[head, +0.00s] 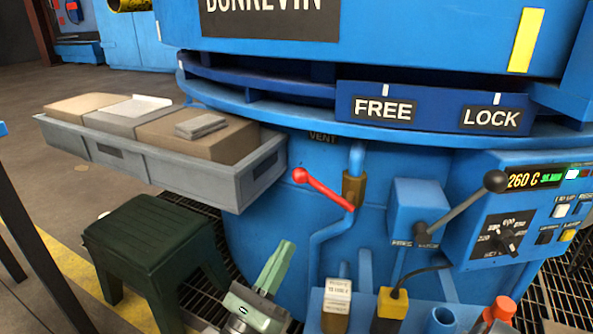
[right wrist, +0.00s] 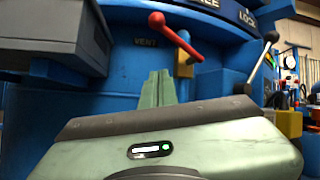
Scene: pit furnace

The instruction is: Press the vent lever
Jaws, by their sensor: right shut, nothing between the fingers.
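The vent lever (head: 328,190) is a red handle with a round red knob at its upper left end. It slopes down right to a brass valve body (head: 354,187) on a blue pipe, beneath the "VENT" label. My right gripper (head: 284,248), pale green, is below and a little left of the lever, apart from it, with its fingers shut and empty. In the right wrist view the closed fingers (right wrist: 158,88) point up, and the red lever (right wrist: 180,38) shows beyond them. My left gripper is not in view.
A black-knobbed lever (head: 460,207) and a control panel (head: 516,225) reading 260 C are at right. A blue holder with several items (head: 365,307) is below the valve. A grey tray of blocks (head: 225,190) and a dark green stool (head: 150,235) stand left.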

